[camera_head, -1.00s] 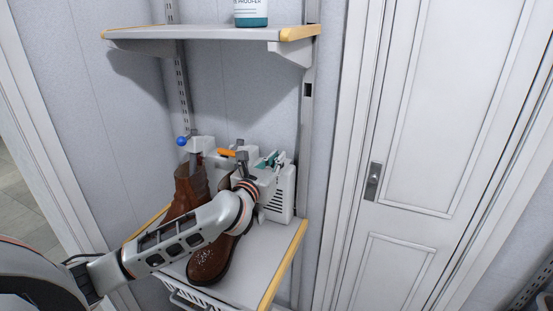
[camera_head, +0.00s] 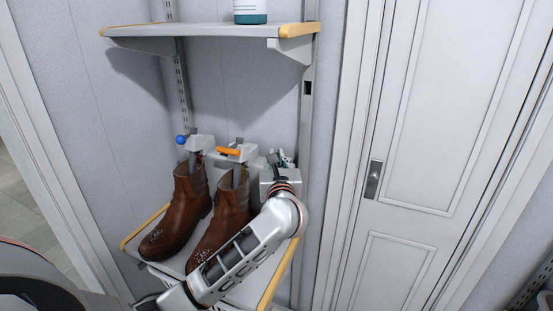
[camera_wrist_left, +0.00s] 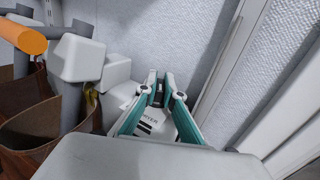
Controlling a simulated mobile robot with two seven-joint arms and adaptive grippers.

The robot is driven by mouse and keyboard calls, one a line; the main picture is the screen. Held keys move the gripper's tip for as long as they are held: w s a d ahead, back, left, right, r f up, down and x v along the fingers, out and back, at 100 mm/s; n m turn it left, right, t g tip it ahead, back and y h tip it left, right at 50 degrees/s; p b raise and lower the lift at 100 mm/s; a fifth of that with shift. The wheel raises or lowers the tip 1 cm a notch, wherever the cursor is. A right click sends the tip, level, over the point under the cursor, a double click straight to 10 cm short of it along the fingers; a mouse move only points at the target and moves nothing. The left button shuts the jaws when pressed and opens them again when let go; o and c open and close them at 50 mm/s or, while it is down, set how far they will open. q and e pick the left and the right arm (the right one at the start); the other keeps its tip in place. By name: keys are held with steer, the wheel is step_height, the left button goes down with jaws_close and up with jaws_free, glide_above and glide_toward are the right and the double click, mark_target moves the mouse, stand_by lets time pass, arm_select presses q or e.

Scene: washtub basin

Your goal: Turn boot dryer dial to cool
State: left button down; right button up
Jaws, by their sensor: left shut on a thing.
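In the left wrist view, the teal fingers of my left gripper (camera_wrist_left: 161,84) close on a small dark dial (camera_wrist_left: 157,97) on the dryer's white housing (camera_wrist_left: 118,98). Part of a printed label shows below it. The dial's setting is not readable, and the arm hides much of the housing in the head view.
Two brown boots, a left one (camera_head: 177,215) and a right one (camera_head: 231,208), sit on the dryer's tubes, left of my arm. The lower shelf (camera_head: 266,271) has yellow edging. An upper shelf (camera_head: 200,31) holds a bottle (camera_head: 250,11). A white door (camera_head: 425,120) is on the right.

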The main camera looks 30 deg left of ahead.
arm_select(q)
steer(key=shift+d+f+n+g+y+b, duration=0.15)
steer(key=shift+n+g+y+b, duration=0.25)
steer(key=shift+n+g+y, duration=0.4)
steer(key=shift+n+g+y+b, duration=0.7)
steer(key=shift+n+y, duration=0.1)
steer(key=shift+y, duration=0.4)
steer(key=shift+g, duration=0.3)
arm_select(e)
steer(key=shift+w+a+y, duration=0.15)
steer(key=shift+w+a, duration=0.15)
steer(key=shift+a, duration=0.2)
steer(key=shift+w+a+y, duration=0.15)
steer(key=shift+w+a, duration=0.1)
steer(key=shift+a, duration=0.2)
steer(key=shift+f, duration=0.1)
arm_select(q)
steer(key=c, duration=2.2)
jaws_free()
steer(key=shift+o, duration=0.2)
steer(key=shift+r, duration=0.2)
step_height(320, 180, up, 10)
steer(key=shift+f, duration=0.1)
